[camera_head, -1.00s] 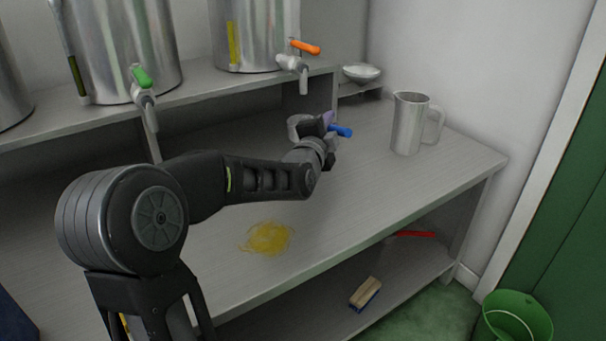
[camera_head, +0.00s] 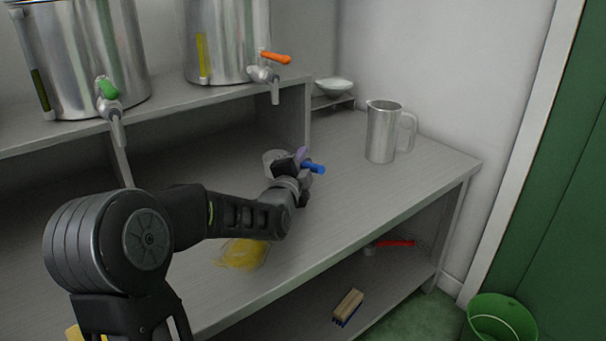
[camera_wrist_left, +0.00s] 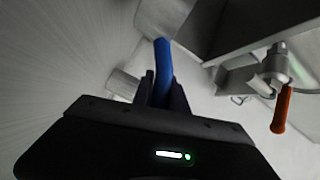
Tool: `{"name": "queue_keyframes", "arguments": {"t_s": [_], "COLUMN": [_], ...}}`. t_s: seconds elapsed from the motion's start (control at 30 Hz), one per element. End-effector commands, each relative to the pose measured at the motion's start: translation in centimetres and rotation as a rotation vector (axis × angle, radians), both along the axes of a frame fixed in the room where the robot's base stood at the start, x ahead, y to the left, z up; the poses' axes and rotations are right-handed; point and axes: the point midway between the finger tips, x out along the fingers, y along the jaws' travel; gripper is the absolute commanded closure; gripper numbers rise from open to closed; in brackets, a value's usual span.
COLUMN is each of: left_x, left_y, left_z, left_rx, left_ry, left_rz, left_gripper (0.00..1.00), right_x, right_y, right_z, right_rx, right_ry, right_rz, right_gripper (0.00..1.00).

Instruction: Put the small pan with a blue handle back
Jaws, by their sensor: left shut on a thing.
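The small pan (camera_head: 272,160) is a light grey round vessel, partly hidden behind my left gripper. Its blue handle (camera_head: 314,167) sticks out to the right of the gripper. My left gripper (camera_head: 301,160) is shut on the pan's handle, over the back middle of the steel bench (camera_head: 340,205). I cannot tell whether the pan touches the bench. My right gripper is not in view.
A metal jug (camera_head: 381,133) stands right of the pan. Behind are steel tanks with a green tap (camera_head: 107,90) and an orange tap (camera_head: 275,58), and a bowl (camera_head: 334,85) on a small shelf. A yellow spill (camera_head: 243,254) lies in front. A brush (camera_head: 348,306) lies below.

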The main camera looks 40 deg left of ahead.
Motion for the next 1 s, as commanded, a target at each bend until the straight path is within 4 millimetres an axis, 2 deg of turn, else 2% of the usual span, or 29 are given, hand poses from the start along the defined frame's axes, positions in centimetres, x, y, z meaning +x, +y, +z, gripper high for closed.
{"name": "queue_keyframes", "arguments": {"t_s": [0.03, 0.17, 0.6, 0.63, 0.87, 1.0], "left_x": [0.0, 0.0, 0.0, 0.0, 0.0, 0.0], "left_y": [0.0, 0.0, 0.0, 0.0, 0.0, 0.0], "left_z": [-1.4, -3.0, -3.5, -3.5, -3.4, -3.4], "left_rx": [-0.001, 0.0, 0.001, -0.001, -0.001, -0.001], "left_ry": [0.002, -0.001, -0.002, -0.001, 0.0, 0.001], "left_rz": [-0.001, 0.0, 0.0, -0.001, 0.0, 0.0], "left_gripper": [1.0, 1.0, 1.0, 0.8, 0.61, 0.6], "right_x": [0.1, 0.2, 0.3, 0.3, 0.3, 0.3], "right_y": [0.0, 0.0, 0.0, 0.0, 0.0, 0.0], "right_z": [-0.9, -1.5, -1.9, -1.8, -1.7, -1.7], "right_rx": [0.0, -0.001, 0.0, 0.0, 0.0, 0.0], "right_ry": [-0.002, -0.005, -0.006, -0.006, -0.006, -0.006], "right_rz": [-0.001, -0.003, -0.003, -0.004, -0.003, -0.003], "right_gripper": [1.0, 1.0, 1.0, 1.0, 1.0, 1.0]}}
